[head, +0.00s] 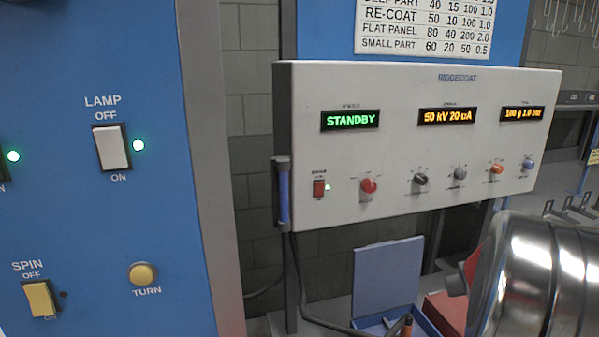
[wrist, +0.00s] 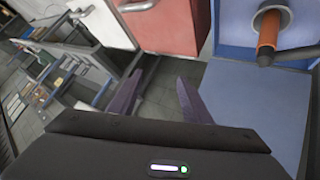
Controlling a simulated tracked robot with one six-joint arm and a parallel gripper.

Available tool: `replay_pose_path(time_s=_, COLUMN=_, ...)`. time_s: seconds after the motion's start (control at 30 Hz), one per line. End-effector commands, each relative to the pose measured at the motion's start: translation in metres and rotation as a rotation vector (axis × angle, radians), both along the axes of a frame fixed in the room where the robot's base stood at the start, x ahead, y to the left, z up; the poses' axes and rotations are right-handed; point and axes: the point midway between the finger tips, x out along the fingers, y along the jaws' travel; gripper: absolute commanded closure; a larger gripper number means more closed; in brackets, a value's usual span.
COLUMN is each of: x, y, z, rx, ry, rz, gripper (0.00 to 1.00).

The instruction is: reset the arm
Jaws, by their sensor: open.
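My gripper (wrist: 160,78) shows in the wrist view as two dark purple fingers spread apart. It is open, with nothing between the fingers. Dark floor shows behind the gap. My gripper does not show in the head view.
A white control box (head: 420,145) reads STANDBY. A blue switch panel (head: 70,210) stands left. A shiny metal drum (head: 540,275) is at lower right. A blue open-lidded box (head: 388,275) is low down. An orange-handled tool (wrist: 268,30) and a red cabinet (wrist: 172,25) show in the wrist view.

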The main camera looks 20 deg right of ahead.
Motion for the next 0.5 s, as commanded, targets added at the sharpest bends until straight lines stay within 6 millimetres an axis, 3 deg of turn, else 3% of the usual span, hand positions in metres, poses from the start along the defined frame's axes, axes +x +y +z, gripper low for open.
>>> replay_pose_path(time_s=0.03, x=0.0, y=0.021, z=0.003, rx=0.03, ry=0.018, rz=-0.006, gripper=0.56)
replay_pose_path(time_s=0.5, x=-0.031, y=0.223, z=0.006, rx=0.332, ry=0.197, rz=-0.002, gripper=0.56)
